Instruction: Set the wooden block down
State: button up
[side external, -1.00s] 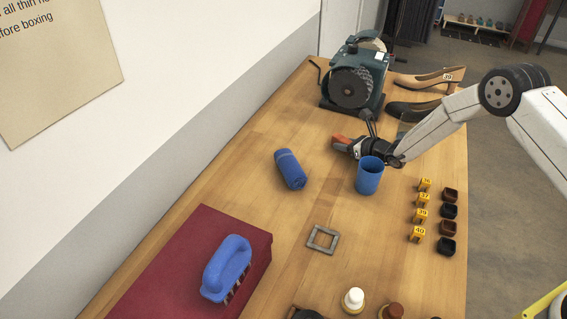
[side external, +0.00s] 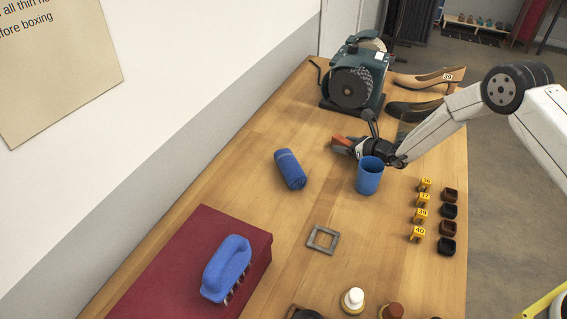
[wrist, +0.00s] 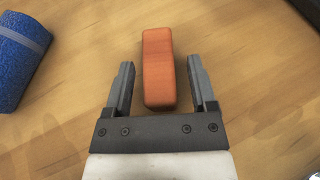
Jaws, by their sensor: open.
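The wooden block (wrist: 158,70) is a reddish-orange bar with rounded edges. In the wrist view it lies between the two fingers of my gripper (wrist: 160,85), with a visible gap on each side. The fingers are open and the block's far end reaches beyond their tips. In the side view the block (side external: 341,140) shows at the tip of my gripper (side external: 348,145), on or very close to the wooden table; its underside is partly hidden.
A blue cup (side external: 369,178) stands just in front of my gripper. A rolled blue towel (side external: 290,169) lies to the left. A green grinding machine (side external: 355,80) and shoes (side external: 412,108) are behind. Yellow number markers (side external: 417,233) stand right. The table between towel and grey frame (side external: 323,239) is clear.

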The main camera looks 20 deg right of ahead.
jog(key=shift+v, duration=5.7)
